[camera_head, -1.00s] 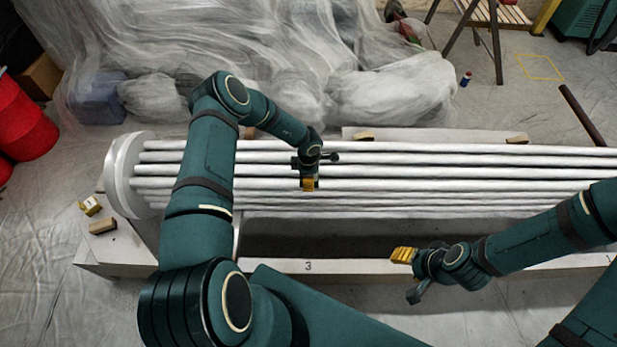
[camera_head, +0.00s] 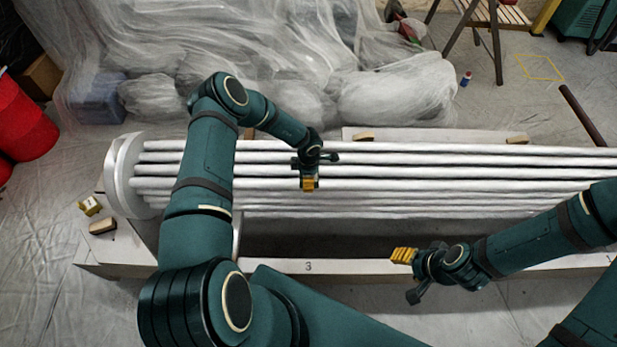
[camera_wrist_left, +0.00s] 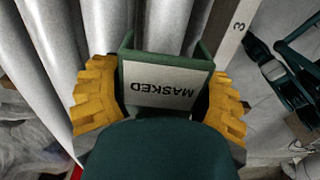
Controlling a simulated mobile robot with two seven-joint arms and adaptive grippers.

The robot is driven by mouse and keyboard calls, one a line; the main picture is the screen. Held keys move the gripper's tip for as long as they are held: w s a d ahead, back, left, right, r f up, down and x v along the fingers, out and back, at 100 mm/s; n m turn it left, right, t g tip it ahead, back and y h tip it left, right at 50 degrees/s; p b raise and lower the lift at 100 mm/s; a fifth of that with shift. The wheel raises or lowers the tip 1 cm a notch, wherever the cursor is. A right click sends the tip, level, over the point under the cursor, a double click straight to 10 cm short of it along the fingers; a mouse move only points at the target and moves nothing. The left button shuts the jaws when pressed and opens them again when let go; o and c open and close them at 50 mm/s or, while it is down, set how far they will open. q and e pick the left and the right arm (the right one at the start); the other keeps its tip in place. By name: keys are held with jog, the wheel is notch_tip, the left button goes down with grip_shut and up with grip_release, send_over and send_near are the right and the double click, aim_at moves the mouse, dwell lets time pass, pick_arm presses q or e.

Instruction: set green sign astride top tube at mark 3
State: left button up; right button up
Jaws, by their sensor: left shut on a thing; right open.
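The green sign (camera_wrist_left: 160,88) shows in the left wrist view as a small bracket with a pale label reading MASKED, upside down there. My left gripper (camera_wrist_left: 160,78) is shut on it, one yellow finger on each side. In the head view my left gripper (camera_head: 310,184) is over the bundle of silver tubes (camera_head: 450,172); the sign is not clear there. I cannot tell whether it touches a tube. Mark 3 (camera_head: 308,267) is on the pale front beam, nearly straight below the left gripper in the picture. My right gripper (camera_head: 404,256) is open, in front of the tubes.
A round end plate (camera_head: 122,175) closes the bundle's left end. Small wooden blocks (camera_head: 103,226) lie on the stand and behind the tubes. Plastic-draped things (camera_head: 390,95) stand behind, and red drums (camera_head: 25,120) at the left. The tubes right of my left gripper are clear.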

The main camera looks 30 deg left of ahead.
pick_arm(q)
jog(key=shift+f+b, duration=0.65)
jog(key=shift+f, duration=0.35)
jog(key=shift+r, duration=0.15)
jog(key=shift+r+p, duration=2.75)
jog(key=shift+r, duration=0.75)
